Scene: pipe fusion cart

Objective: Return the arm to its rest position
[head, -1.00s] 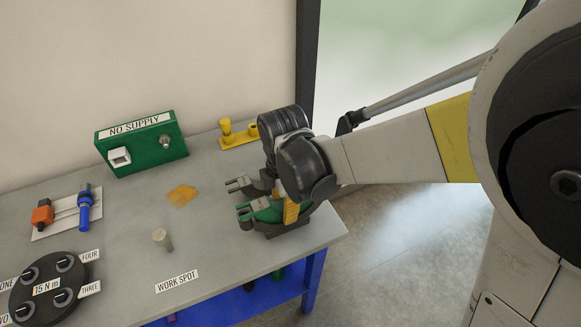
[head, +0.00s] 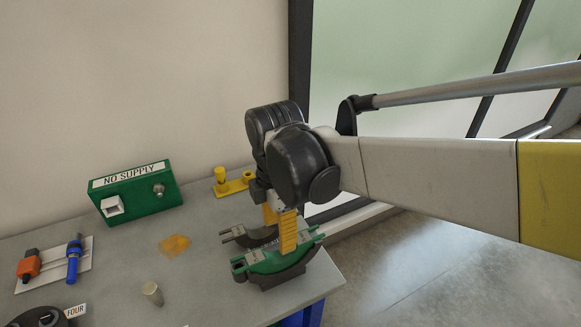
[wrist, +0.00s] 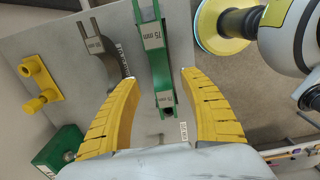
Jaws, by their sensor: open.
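My arm reaches in from the right of the head view and ends in my gripper (head: 278,224), with its yellow fingers pointing down at the table's right end. In the wrist view my gripper (wrist: 160,78) has its two fingers spread wide with nothing held between them. A green curved clamp piece marked 75 mm (head: 272,264) lies below the fingers; it also shows between them in the wrist view (wrist: 157,55). A grey curved piece (head: 240,236) lies behind it. The head view does not clearly show the gap between fingers and green piece.
Open floor lies right of the table.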

